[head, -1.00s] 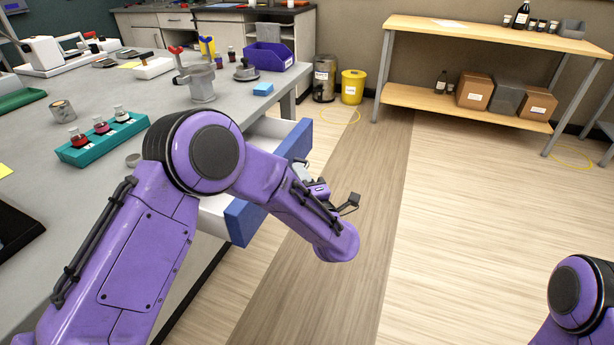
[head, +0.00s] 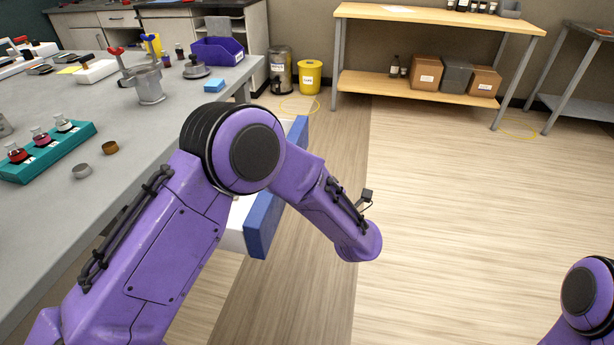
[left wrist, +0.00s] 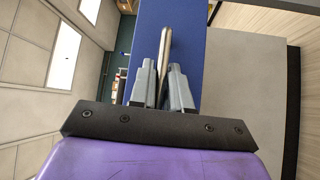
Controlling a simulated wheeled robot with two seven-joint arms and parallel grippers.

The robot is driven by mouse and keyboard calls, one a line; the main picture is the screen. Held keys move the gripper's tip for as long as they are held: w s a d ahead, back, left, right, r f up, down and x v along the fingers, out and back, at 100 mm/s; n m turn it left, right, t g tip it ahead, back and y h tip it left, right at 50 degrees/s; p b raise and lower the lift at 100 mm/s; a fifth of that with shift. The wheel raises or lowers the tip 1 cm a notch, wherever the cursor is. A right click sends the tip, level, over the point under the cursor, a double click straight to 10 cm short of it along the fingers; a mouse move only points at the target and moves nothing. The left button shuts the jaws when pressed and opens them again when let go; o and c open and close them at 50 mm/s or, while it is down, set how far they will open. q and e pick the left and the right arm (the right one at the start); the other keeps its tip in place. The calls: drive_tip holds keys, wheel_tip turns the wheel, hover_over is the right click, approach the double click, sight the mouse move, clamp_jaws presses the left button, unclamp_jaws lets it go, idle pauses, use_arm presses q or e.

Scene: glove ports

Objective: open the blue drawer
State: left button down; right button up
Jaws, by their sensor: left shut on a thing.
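The blue drawer (head: 264,226) stands well out from under the grey bench, with its white side and part of its inside showing behind my left arm. Its blue front also fills the upper middle of the left wrist view (left wrist: 188,25). A metal bar handle (left wrist: 165,50) stands out from that front. My left gripper (left wrist: 161,85) has a finger on each side of the handle and is shut on it. My right gripper is out of view; only part of my right arm shows.
The grey bench (head: 110,190) on the left carries a teal vial rack (head: 45,155), a metal vessel (head: 148,85) and a purple bin (head: 217,52). A yellow bucket (head: 310,77) and a wooden shelf table (head: 430,18) stand at the back. The floor right of the drawer is clear.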

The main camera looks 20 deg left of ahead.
use_arm(q)
drive_tip(key=shift+f, duration=0.1)
drive_tip(key=c, duration=1.2)
unclamp_jaws()
drive_tip(key=v, duration=1)
drive_tip(key=shift+s+d+b, duration=0.1)
drive_tip(key=shift+d+b, duration=0.15)
drive_tip(key=shift+b, duration=0.15)
